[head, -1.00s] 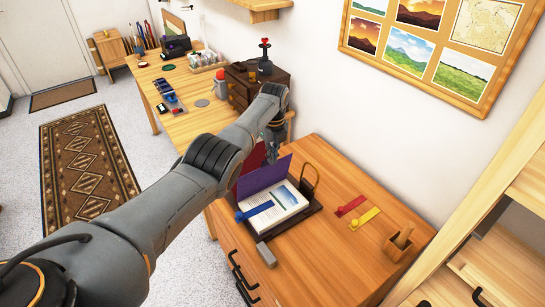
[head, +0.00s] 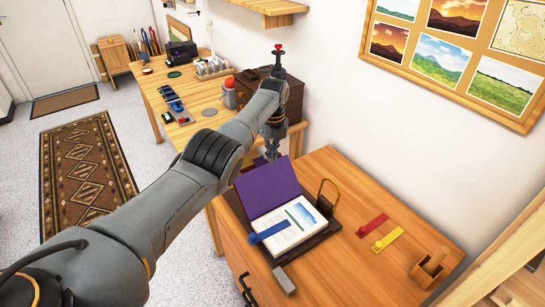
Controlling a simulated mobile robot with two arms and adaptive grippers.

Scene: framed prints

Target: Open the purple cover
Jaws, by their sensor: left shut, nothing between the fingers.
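The purple cover (head: 268,187) stands tilted up and back at the far edge of a book on a dark tray (head: 322,239) on the wooden cabinet. The book's white page (head: 286,231) with a blue picture shows. My right gripper is not in view.
A brass-coloured hoop (head: 328,192) stands at the tray's right back. A red strip (head: 372,224), a yellow strip (head: 388,239) and a wooden holder (head: 429,268) lie to the right. A grey block (head: 284,281) sits in front. A second table (head: 205,125) with clutter stands behind.

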